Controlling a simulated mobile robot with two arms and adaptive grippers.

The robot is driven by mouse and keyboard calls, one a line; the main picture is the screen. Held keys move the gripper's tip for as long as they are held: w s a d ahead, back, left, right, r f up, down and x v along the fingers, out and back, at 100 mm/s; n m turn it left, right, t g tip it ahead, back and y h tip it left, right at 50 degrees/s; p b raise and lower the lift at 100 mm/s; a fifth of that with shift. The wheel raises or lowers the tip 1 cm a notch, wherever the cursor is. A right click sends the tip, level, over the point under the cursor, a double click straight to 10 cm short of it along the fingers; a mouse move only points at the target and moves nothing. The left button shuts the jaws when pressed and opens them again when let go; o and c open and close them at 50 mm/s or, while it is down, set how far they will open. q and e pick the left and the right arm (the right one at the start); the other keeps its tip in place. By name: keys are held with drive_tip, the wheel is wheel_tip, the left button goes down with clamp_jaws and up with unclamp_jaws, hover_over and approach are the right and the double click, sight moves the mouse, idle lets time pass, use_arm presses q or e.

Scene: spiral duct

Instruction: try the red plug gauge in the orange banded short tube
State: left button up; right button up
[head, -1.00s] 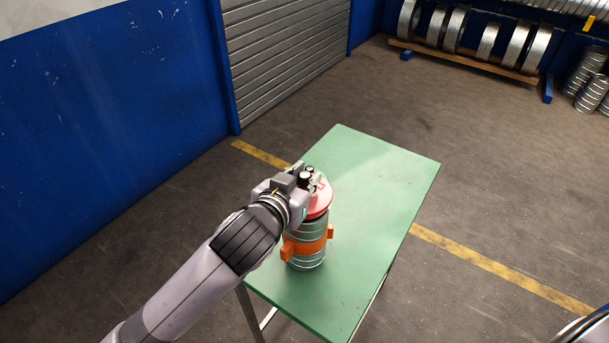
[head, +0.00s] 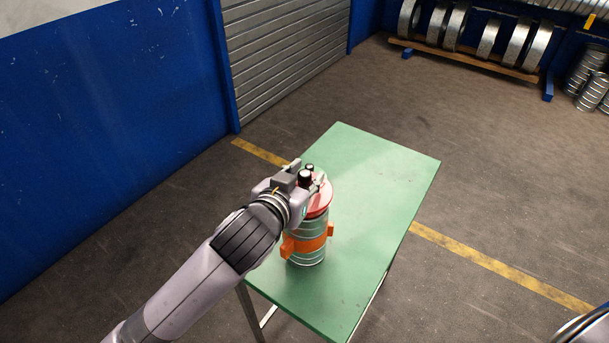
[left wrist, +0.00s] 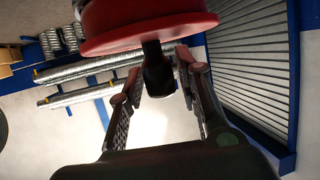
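The orange banded short tube (head: 307,247) is a ribbed metal tube standing upright on the green table, with an orange band and side lugs around it. The red plug gauge (head: 320,203) is at the tube's top; how deep it sits is not clear. In the left wrist view the gauge's red disc (left wrist: 150,32) fills the top, its black handle (left wrist: 157,72) pointing at my palm. My left gripper (left wrist: 160,75) has its fingers spread on either side of the handle, with gaps showing. In the head view the left gripper (head: 312,184) is beside the gauge's top. My right gripper is out of view.
The green table (head: 375,190) is clear behind and right of the tube. A blue wall (head: 100,140) and a grey shutter (head: 285,55) stand to the left. A rack of metal rings (head: 475,40) is far off at the back.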

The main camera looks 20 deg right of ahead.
use_arm(q)
drive_tip(key=shift+o, duration=1.2)
drive_tip(key=shift+f, duration=0.1)
drive_tip(key=shift+s+a, duration=0.15)
drive_tip(key=v, duration=1.1)
drive_tip(key=shift+s+a+r, duration=0.15)
drive_tip(key=shift+a+r, duration=0.1)
drive_tip(key=shift+r, duration=0.05)
